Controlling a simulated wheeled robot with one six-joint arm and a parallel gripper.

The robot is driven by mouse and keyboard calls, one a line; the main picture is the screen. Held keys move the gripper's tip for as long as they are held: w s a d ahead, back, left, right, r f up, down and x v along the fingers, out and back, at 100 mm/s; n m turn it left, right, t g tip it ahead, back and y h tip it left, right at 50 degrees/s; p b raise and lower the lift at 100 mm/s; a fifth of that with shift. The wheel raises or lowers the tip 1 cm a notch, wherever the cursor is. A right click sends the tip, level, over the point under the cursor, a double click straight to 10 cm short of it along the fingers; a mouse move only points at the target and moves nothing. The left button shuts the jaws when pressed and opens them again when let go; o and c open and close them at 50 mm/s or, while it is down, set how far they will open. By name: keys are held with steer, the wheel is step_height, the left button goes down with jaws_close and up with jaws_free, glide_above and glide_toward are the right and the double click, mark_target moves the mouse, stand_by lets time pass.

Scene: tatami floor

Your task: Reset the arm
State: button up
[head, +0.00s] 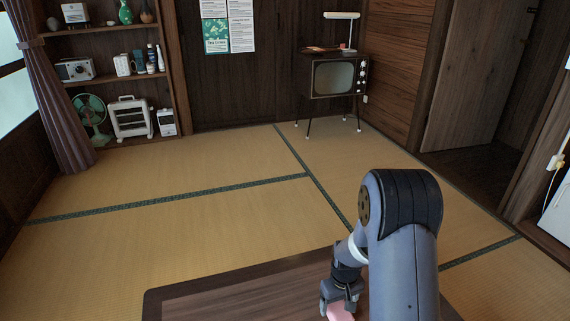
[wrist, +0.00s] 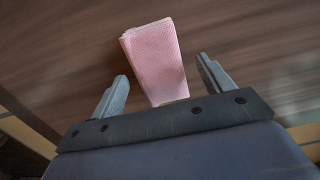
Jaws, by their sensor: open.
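My gripper (head: 342,296) is low over the dark wooden table in the head view, with my arm bent above it. In the wrist view my gripper (wrist: 165,88) is open, its two grey fingers spread apart. A pink block-like thing (wrist: 154,58) lies on the table beyond and between the fingers, and neither finger appears to touch it. Its near end is partly hidden by the gripper body. In the head view only a small part of the pink thing (head: 340,312) shows below the gripper.
The low wooden table (head: 215,299) fills the front. Tatami floor (head: 200,240) behind it is clear. A television on legs (head: 334,77) stands at the back wall, with a lamp on top. A shelf (head: 118,80) with a fan and heater stands at the left, and a doorway opens at the right.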

stand_by(0.3)
steer(key=shift+f+b, duration=0.75)
steer(key=shift+f, duration=0.85)
step_height(320, 180, up, 13)
steer(key=p, duration=0.6)
step_height(320, 180, down, 14)
steer(key=b, duration=0.6)
steer(key=shift+r, duration=0.2)
step_height(320, 180, up, 11)
steer(key=p, duration=0.5)
steer(key=shift+r, duration=0.15)
step_height(320, 180, up, 11)
steer(key=m+p, duration=0.2)
steer(key=p, duration=1.8)
glide_above(338, 307)
steer(key=s, duration=0.3)
step_height(338, 307, up, 8)
steer(key=s+m+p, duration=0.1)
steer(key=s+p, duration=0.1)
steer(key=p, duration=1)
steer(key=shift+s+m, duration=0.15)
steer(key=shift+m, duration=0.15)
